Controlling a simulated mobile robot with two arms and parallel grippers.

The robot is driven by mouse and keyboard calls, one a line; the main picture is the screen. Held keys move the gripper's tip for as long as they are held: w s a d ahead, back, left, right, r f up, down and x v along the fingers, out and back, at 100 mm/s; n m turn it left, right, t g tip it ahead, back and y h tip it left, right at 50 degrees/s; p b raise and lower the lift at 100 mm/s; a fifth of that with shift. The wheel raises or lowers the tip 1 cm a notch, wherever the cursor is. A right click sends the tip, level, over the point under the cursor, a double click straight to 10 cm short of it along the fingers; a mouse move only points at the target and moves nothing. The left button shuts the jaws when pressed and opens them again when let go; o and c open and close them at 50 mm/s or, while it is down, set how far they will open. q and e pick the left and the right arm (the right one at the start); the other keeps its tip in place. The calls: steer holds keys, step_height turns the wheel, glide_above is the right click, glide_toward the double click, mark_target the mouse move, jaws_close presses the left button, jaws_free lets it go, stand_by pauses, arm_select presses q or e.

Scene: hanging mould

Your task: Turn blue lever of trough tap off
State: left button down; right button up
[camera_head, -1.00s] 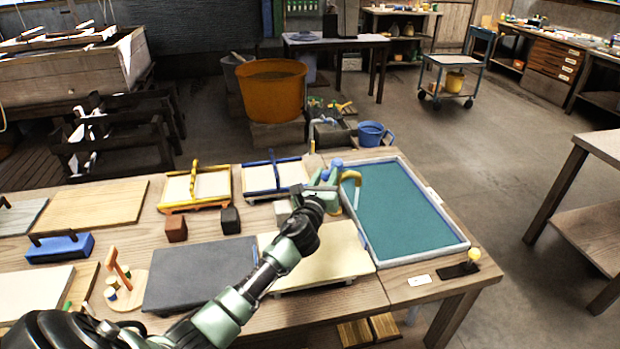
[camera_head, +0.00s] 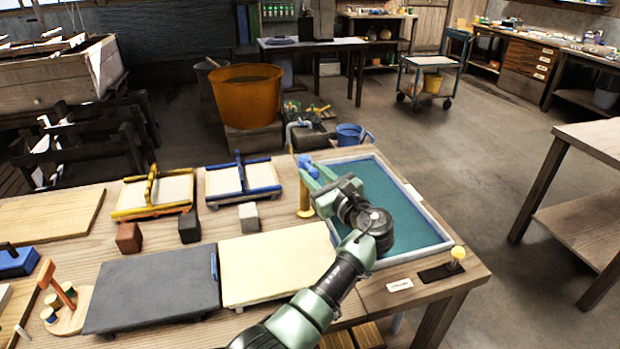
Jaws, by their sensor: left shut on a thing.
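The trough (camera_head: 436,222) is a pale-rimmed basin of teal water at the right end of the workbench. At its left edge stands the brass-yellow trough tap (camera_head: 305,201), partly hidden by my gripper. The blue lever (camera_head: 306,163) shows at the top of the tap. My left gripper (camera_head: 314,178) is pale green and is shut at the blue lever. Its fingers cover part of the lever, so the exact grip is hard to see. My left arm reaches over the trough's near left part. My right gripper is out of view.
A cream board (camera_head: 272,268) and a dark grey board (camera_head: 155,285) lie left of the trough. Blue-framed (camera_head: 240,182) and yellow-framed (camera_head: 152,192) moulds stand behind them. A yellow knob (camera_head: 457,254) sits at the bench's right corner. Open floor lies beyond.

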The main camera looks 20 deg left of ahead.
arm_select(q)
steer(key=shift+w+d+n+g+y+b, duration=0.2)
steer(key=shift+d+n+g+y+b, duration=0.1)
steer(key=shift+n+g+y, duration=0.15)
steer(key=c, duration=1.1)
jaws_free()
